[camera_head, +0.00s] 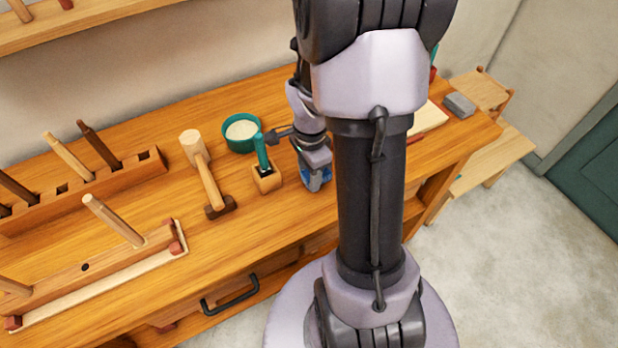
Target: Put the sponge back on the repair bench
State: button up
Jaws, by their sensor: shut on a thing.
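My gripper (316,168) is over the front middle of the wooden repair bench (268,222), pointing down. It is shut on a small blue thing, which looks like the sponge (318,184). Only its lower part shows below the jaws; the rest is hidden by the gripper. I cannot tell whether the sponge touches the bench top or hangs just above it. My arm hides the part of the bench to the right of the gripper.
A wooden block holding a green-handled tool (265,177) stands close left of the gripper. A green bowl (241,132), a mallet (207,180) and wooden racks (84,186) lie farther left. A grey block (459,105) and a pale board (428,117) lie at the right end.

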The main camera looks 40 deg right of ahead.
jog(key=shift+f, duration=0.35)
jog(key=o, duration=1.2)
jog(key=shift+r, duration=0.1)
jog(key=shift+r, duration=0.1)
